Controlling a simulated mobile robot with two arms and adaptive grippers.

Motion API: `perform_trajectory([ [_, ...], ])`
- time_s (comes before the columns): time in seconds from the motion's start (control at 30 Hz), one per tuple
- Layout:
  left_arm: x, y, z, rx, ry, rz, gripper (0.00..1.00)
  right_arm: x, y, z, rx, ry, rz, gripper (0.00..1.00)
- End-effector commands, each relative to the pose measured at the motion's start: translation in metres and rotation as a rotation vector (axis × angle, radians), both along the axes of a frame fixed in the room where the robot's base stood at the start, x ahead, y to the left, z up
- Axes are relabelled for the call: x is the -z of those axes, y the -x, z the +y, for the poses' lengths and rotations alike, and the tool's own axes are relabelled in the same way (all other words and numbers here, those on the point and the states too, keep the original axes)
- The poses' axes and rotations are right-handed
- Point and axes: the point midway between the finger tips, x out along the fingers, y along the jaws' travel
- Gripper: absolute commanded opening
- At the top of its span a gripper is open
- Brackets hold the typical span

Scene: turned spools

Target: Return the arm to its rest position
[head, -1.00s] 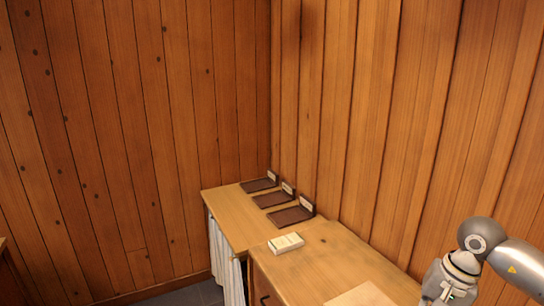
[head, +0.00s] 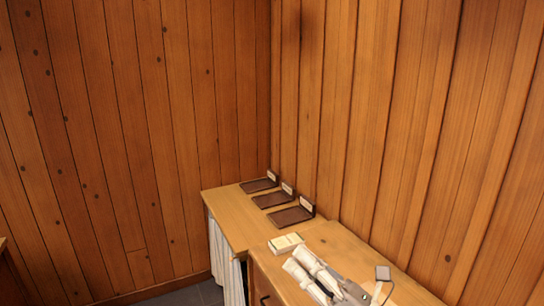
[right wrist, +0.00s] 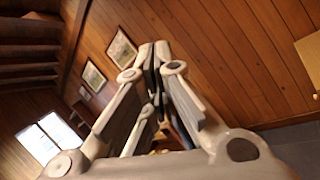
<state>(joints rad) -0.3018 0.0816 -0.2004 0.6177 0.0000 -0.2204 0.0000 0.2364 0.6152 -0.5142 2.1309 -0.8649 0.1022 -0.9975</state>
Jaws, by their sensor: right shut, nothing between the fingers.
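My right gripper (head: 297,260) is at the bottom of the head view, in front of the near wooden cabinet top. It looks pale grey, its fingers reaching up and left toward a small white box, and it hides part of the top. In the right wrist view the gripper (right wrist: 155,52) has its fingers drawn together, shut with nothing between them. My left gripper is in neither view.
The white box (head: 286,243) lies on the near cabinet top (head: 335,240). Several dark trays (head: 290,216) with small cards line the wall on the farther counter (head: 226,205). Plank walls enclose the corner. The right wrist view shows framed pictures (right wrist: 123,47) and a bright window (right wrist: 48,140).

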Motion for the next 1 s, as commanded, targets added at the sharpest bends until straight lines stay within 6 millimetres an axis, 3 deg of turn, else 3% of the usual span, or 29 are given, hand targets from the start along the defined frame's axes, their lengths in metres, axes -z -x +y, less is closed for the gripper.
perform_trajectory([
  [0.17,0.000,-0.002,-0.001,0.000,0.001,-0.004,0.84,0.028,-0.022,-0.055,0.183,-0.464,0.425,0.00],
  [0.3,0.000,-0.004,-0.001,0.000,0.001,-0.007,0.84,0.082,-0.022,-0.101,0.343,-0.814,0.751,0.00],
  [0.43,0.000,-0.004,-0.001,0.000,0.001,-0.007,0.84,0.148,0.000,-0.135,0.517,-1.129,1.043,0.00],
  [0.6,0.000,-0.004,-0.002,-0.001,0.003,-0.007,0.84,0.236,0.063,-0.159,0.787,-1.508,1.383,0.00],
  [0.7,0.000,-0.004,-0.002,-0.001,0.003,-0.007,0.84,0.274,0.107,-0.163,0.946,-1.680,1.534,0.00],
  [0.8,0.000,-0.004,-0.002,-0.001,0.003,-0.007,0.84,0.301,0.150,-0.162,1.099,-1.816,1.647,0.00],
  [1.0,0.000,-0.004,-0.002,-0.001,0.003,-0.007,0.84,0.330,0.230,-0.153,1.396,-2.015,1.810,0.00],
])
